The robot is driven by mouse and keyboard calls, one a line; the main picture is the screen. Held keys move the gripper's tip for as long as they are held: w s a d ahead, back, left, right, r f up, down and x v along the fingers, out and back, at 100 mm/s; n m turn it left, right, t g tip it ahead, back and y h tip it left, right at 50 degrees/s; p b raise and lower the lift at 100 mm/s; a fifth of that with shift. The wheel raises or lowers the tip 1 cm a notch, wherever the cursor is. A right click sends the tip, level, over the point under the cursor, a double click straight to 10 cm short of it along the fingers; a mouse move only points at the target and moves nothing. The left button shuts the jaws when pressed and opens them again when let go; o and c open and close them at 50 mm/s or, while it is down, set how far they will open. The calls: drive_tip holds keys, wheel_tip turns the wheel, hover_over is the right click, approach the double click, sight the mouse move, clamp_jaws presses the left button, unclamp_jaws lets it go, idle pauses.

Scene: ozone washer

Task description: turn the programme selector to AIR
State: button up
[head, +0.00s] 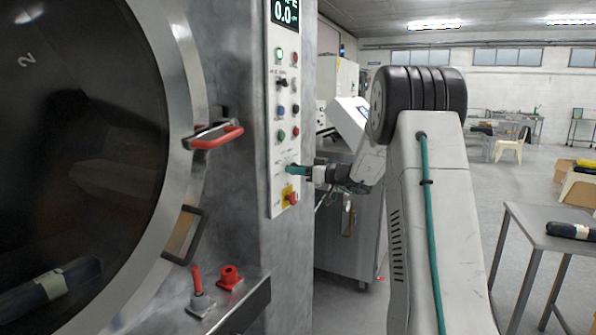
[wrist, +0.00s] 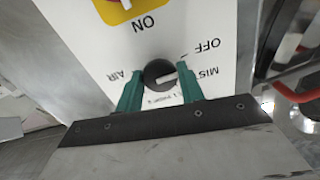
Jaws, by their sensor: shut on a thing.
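The programme selector (wrist: 154,72) is a round dark knob on the white control panel, seen upside down in the wrist view. The OFF label (wrist: 208,45) is above that, and the AIR label (wrist: 121,76) is on the left side. My gripper (wrist: 160,80) has its green fingers on both sides of the knob and is shut on it. In the head view my gripper (head: 291,170) reaches the panel from the right and hides the knob.
A yellow-backed red switch (head: 291,197) sits just below the selector; several buttons (head: 281,108) are above it. The large round door (head: 80,150) with a red handle (head: 216,138) is to the left. A grey table (head: 548,235) stands at right.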

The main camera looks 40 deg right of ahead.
drive_tip(key=n, duration=3.3)
drive_tip(key=shift+d+f+n, duration=0.1)
drive_tip(key=shift+n, duration=0.2)
idle(0.6)
drive_tip(key=o, duration=1)
drive_tip(key=shift+s, duration=0.1)
